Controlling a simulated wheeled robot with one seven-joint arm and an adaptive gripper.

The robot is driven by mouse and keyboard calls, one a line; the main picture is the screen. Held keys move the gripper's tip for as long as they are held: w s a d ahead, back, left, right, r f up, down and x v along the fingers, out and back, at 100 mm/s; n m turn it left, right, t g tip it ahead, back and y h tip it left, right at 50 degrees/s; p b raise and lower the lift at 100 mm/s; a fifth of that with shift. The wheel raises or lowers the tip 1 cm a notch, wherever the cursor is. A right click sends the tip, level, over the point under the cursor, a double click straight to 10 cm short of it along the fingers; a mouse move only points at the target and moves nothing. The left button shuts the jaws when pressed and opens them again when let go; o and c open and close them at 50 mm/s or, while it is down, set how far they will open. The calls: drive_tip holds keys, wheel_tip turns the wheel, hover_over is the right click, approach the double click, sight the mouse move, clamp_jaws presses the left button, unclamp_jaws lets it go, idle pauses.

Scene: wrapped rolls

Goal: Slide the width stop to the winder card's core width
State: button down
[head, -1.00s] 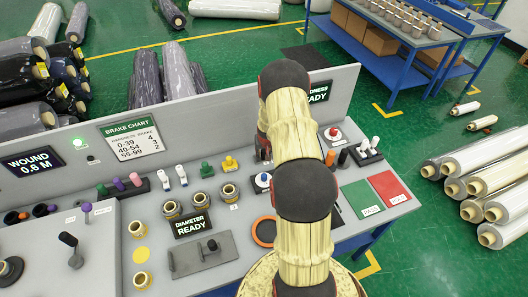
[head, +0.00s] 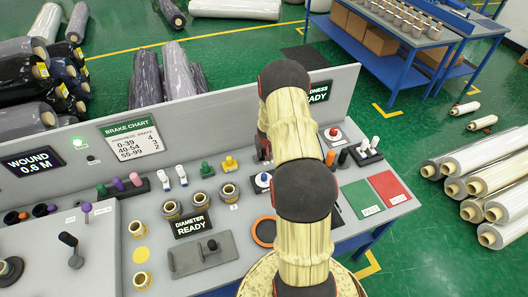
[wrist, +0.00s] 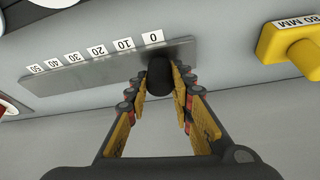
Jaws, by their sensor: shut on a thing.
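In the wrist view a grey metal scale plate (wrist: 90,70) carries labels 0, 10, 20, 30, 40 and 50, running from right to left. A black knob (wrist: 159,84), the grip of the width stop, stands on the plate close to the 0 label (wrist: 153,37). My gripper (wrist: 161,75) is shut on this knob, one finger on each side. In the head view my arm hides the gripper and the scale. I cannot make out a winder card or a core width in these frames.
A yellow piece (wrist: 292,42) with an MM label lies right of the scale. The console (head: 110,250) holds a brake chart (head: 131,137), a WOUND 0.6 M display (head: 32,161), a DIAMETER READY sign (head: 192,225) and several coloured handles and cores. Wrapped rolls (head: 485,185) lie on the floor at right.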

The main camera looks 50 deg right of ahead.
drive_tip(key=shift+d, duration=0.1)
drive_tip(key=shift+s+d+f+b, duration=0.25)
drive_tip(key=shift+d+b, duration=0.25)
drive_tip(key=shift+b, duration=0.45)
drive_tip(key=s+d+b, duration=0.2)
drive_tip(key=d+b, duration=0.1)
drive_tip(key=d, duration=0.1)
drive_tip(key=s+d+b, duration=0.2)
drive_tip(key=d+b, duration=0.2)
drive_tip(key=s+d+b, duration=0.3)
drive_tip(key=d, duration=0.1)
drive_tip(key=shift+r, duration=0.15)
drive_tip(key=shift+s+d+b, duration=0.15)
drive_tip(key=shift+d+b, duration=0.15)
drive_tip(key=shift+d, duration=0.15)
drive_tip(key=shift+r, duration=0.1)
drive_tip(key=c, duration=1.5)
unclamp_jaws()
drive_tip(key=shift+c, duration=0.2)
drive_tip(key=v, duration=1.2)
